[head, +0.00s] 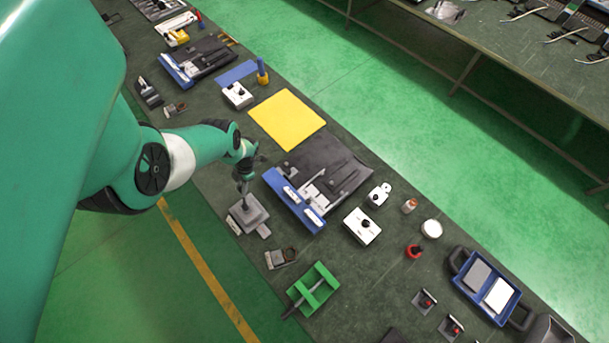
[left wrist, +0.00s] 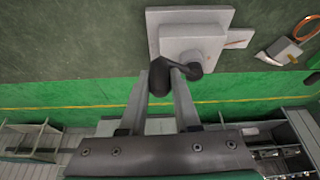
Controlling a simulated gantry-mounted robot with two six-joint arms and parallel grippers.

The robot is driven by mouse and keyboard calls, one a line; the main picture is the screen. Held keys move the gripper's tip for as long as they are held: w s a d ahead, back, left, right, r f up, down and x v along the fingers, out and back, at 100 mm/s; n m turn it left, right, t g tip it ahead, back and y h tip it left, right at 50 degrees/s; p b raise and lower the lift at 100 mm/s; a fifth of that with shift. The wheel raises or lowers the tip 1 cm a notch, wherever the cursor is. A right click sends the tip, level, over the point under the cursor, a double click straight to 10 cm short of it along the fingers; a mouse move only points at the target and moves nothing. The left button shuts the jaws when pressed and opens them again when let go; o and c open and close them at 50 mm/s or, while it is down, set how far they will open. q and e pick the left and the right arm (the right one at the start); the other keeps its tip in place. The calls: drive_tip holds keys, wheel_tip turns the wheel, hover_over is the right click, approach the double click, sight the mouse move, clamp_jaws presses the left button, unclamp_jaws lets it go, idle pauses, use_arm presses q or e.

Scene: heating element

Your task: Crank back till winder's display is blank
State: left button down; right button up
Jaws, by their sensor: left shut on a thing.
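The winder appears to be the grey box on a square base (head: 250,214) near the bench's left edge, below my left gripper. In the left wrist view its grey housing (left wrist: 192,40) is at the top centre. A black crank handle (left wrist: 160,82) stands out from a short black arm at its near side. My left gripper (head: 243,180) is shut on this crank handle, one finger on each side, as the left wrist view (left wrist: 163,74) shows. I cannot make out a display on the winder in either view. My right gripper is not in view.
A blue and black machine (head: 293,199) stands close to the right of the winder. A green tray (head: 318,290) and a small grey piece (head: 276,259) lie below it. A yellow sheet (head: 287,118) lies above. White boxes (head: 361,226) stand to the right.

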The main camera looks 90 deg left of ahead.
use_arm(q)
drive_tip(key=shift+d, duration=0.1)
drive_tip(key=c, duration=0.6)
unclamp_jaws()
